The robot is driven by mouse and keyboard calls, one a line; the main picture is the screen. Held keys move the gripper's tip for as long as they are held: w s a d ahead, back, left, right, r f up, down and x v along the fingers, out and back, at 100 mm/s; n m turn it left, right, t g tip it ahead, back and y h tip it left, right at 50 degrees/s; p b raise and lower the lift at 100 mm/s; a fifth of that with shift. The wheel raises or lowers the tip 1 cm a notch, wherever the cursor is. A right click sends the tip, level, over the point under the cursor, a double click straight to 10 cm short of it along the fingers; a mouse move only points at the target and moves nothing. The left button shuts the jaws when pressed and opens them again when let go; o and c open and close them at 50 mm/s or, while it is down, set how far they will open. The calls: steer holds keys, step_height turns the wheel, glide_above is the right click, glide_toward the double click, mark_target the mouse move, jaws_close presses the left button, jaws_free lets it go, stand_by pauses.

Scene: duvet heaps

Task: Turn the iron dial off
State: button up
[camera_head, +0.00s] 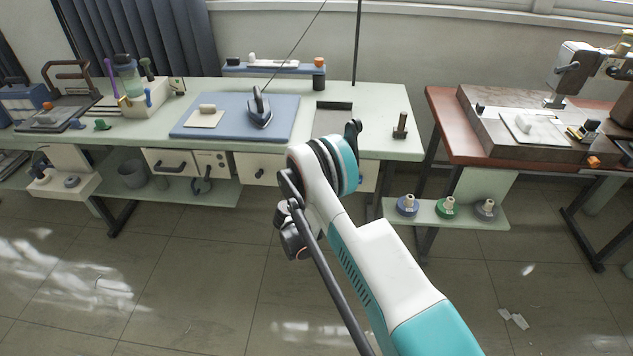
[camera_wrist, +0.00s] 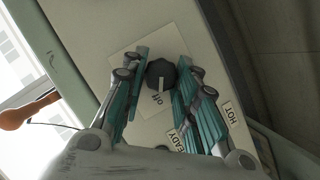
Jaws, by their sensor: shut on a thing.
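In the wrist view a round black dial (camera_wrist: 160,70) sits on a pale square plate on a cream panel (camera_wrist: 105,25). A pale pointer line on the dial runs toward a small label reading like "off" (camera_wrist: 157,98). My gripper (camera_wrist: 162,62), with teal-edged fingers, is shut on the dial, one finger on each side. In the head view the arm hides the gripper and dial. The iron (camera_head: 260,110) stands on a blue pad (camera_head: 284,122) on the pale green worktable.
Tags reading "HOT" (camera_wrist: 230,114) and "READY" (camera_wrist: 180,138) lie beside the right finger. A dark spool post (camera_head: 401,126) stands at the worktable's right end. A brown sewing table (camera_head: 441,112) is to the right. The floor in front is mostly clear.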

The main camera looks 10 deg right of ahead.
stand_by(0.4)
steer(key=o, duration=1.1)
steer(key=shift+a, duration=0.1)
steer(key=shift+c, duration=0.2)
steer(key=v, duration=0.7)
steer(key=shift+s+a+r, duration=0.15)
